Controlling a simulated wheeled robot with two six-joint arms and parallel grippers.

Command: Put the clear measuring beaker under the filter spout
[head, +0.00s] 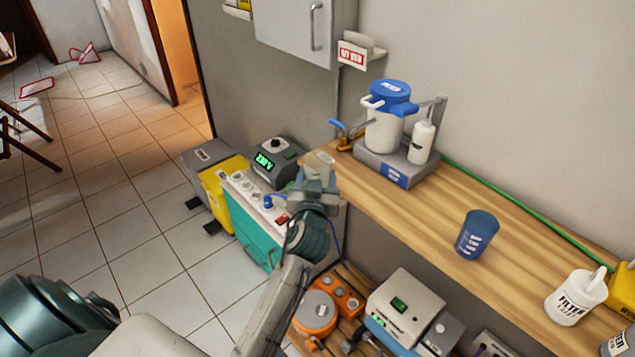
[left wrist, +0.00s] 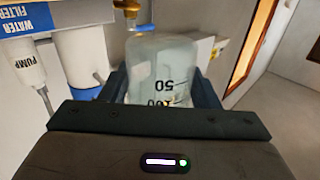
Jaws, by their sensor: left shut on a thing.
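The clear measuring beaker (head: 318,161) is held in my left gripper (head: 319,178) beyond the left end of the wooden counter. In the left wrist view the beaker (left wrist: 165,70) sits between the dark fingers (left wrist: 160,85), its 50 and 100 marks reading upside down. The water filter (head: 384,130) is a white jug with a blue lid on a grey base. Its brass spout with a blue lever (head: 347,136) points left, above and right of the beaker. In the left wrist view the spout (left wrist: 127,8) shows near the beaker's upper left edge; exact alignment is unclear. My right gripper is out of view.
A pump bottle (head: 422,140) stands beside the filter. A blue cup (head: 477,234) and a white filter bottle (head: 575,297) are on the counter (head: 425,215).

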